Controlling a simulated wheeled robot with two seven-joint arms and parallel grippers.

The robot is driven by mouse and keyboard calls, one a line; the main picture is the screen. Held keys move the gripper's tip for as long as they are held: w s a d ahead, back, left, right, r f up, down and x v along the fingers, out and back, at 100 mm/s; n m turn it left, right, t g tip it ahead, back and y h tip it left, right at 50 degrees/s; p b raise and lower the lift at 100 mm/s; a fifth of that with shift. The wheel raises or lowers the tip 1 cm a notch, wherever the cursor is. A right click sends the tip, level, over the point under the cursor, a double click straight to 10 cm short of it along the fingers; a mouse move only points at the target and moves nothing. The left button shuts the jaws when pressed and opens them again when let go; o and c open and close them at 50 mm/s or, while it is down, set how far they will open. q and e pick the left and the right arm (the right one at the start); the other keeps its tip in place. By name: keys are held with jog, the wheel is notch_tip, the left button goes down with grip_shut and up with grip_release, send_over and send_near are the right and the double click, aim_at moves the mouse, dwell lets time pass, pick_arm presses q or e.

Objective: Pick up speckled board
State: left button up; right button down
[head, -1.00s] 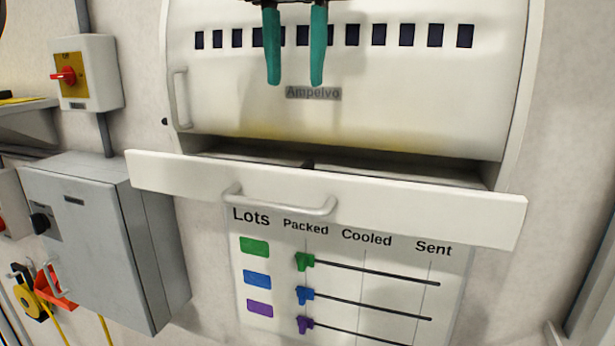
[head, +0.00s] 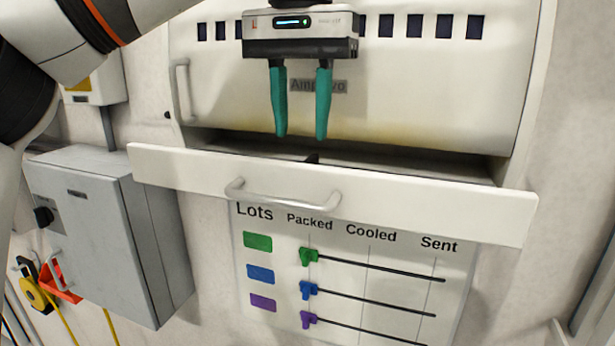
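My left gripper (head: 301,132) points down in front of the white cabinet, above the open drawer (head: 440,211). Its two teal fingers are apart with nothing between them. The fingertips are near the drawer's opening, and I cannot tell if they reach inside it. No speckled board shows. Most of the drawer's inside is hidden behind its front panel, with only a dark divider edge and the back strip in view. My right gripper is not in view.
The drawer front has a handle (head: 283,201). Below hangs a lots chart (head: 352,280) with green, blue and purple sliders. A grey box (head: 105,235) is on the wall at left.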

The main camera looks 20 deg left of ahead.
pick_arm(q)
jog(key=f, duration=0.3)
jog(key=shift+w+d+f, duration=0.2)
jog(key=shift+w+f, duration=0.05)
jog(key=shift+w+a+f, duration=0.1)
jog(key=shift+w+f, duration=0.05)
jog(key=shift+f, duration=0.55)
jog(key=shift+c, duration=1.4)
grip_shut()
